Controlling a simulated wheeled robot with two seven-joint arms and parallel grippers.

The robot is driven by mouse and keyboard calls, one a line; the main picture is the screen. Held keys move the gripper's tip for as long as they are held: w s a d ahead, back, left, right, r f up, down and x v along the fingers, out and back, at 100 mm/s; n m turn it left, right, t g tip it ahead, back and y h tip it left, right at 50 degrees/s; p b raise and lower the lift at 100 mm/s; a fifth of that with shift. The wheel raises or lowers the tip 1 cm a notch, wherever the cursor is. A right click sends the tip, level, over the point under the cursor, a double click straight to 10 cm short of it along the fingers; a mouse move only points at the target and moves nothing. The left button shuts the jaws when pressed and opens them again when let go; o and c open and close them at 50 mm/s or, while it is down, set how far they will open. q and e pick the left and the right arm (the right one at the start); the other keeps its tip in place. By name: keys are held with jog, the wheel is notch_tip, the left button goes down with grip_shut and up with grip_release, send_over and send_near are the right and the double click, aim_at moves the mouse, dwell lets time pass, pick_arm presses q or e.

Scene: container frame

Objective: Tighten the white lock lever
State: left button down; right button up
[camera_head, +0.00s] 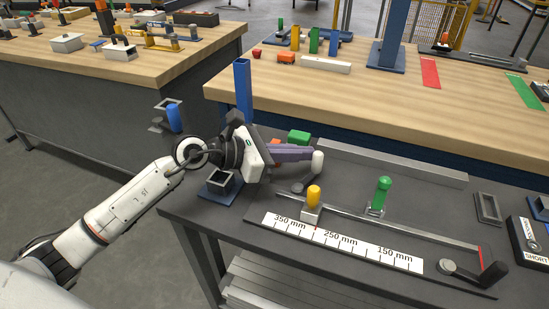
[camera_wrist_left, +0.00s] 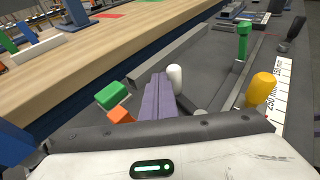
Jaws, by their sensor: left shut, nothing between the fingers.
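The white lock lever (camera_head: 317,163) shows as an upright white rounded handle on a grey arm, on the dark bench. It also shows in the left wrist view (camera_wrist_left: 174,79), just to the right of the finger ends. My left gripper (camera_head: 308,155) reaches in from the left with purple fingers shut and empty. The finger ends are right beside the white handle; I cannot tell whether they touch it. The fingers also show in the left wrist view (camera_wrist_left: 159,98). My right gripper is not in view.
A yellow peg (camera_head: 314,195) and a green peg (camera_head: 382,194) stand along a rail behind a white millimetre scale (camera_head: 340,243). A black handle (camera_head: 489,275) sits at the rail's right end. Green (camera_head: 299,137) and orange blocks lie behind my fingers. A grey bar (camera_head: 400,168) runs along the back.

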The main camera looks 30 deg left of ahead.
pick_arm(q)
jog(key=shift+w+d+r, duration=0.1)
jog(key=shift+d, duration=0.45)
dwell(0.9)
